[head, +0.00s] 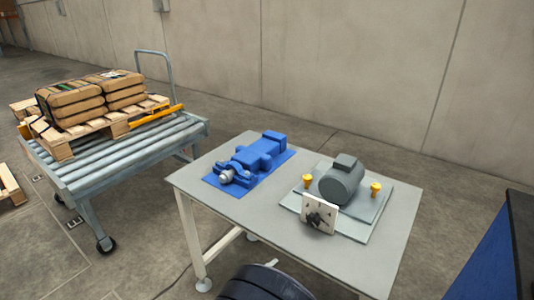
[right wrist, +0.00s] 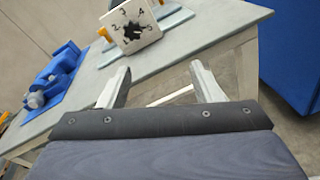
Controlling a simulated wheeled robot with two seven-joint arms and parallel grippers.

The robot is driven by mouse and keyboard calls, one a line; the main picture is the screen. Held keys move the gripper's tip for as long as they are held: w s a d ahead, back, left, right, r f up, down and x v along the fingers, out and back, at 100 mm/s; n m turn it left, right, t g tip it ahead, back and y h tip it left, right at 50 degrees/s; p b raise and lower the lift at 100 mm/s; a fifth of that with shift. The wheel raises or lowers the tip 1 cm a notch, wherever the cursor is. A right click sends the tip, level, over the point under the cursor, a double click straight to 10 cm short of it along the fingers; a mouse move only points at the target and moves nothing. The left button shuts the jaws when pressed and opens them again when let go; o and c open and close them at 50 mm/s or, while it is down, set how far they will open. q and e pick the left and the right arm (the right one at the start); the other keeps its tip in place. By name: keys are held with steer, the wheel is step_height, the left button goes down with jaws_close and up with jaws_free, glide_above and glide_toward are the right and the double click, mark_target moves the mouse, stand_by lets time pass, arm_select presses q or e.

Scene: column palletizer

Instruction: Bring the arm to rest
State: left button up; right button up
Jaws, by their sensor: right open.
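My right gripper (right wrist: 161,78) shows in the right wrist view with its two pale fingers spread apart and nothing between them. Beyond the fingertips is the grey table (right wrist: 195,38), whose near edge and legs show. A white dial plate with numbers and a black knob (right wrist: 134,25) stands on the table, apart from the fingers. In the head view the gripper's fingers cannot be made out; a dark rounded part of mine is at the bottom edge, in front of the table (head: 230,213). My left gripper is in neither view.
On the table are a blue machine (head: 255,155) on a blue mat, a grey motor (head: 341,182) on a plate with yellow knobs, and the dial plate (head: 319,214). A roller cart (head: 125,155) bears a pallet with brown sacks (head: 75,100). A blue-sided cabinet (head: 490,255) stands right.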

steer(key=s+d+r+m+g+y, duration=0.2)
steer(key=s+d+m+g+y, duration=1)
steer(key=d+m, duration=0.55)
steer(key=s+r+m+t+y+p, duration=0.1)
steer(key=s+r+m+t+p, duration=0.1)
steer(key=r+p, duration=0.4)
steer(key=s+r+m+t+y+p, duration=0.2)
steer(key=r+m+p, duration=0.3)
steer(key=r, duration=0.6)
steer(key=shift+s+r+t+p, duration=0.15)
steer(key=shift+s+t+p, duration=0.45)
steer(key=shift+t+p, duration=0.1)
steer(key=shift+d, duration=0.1)
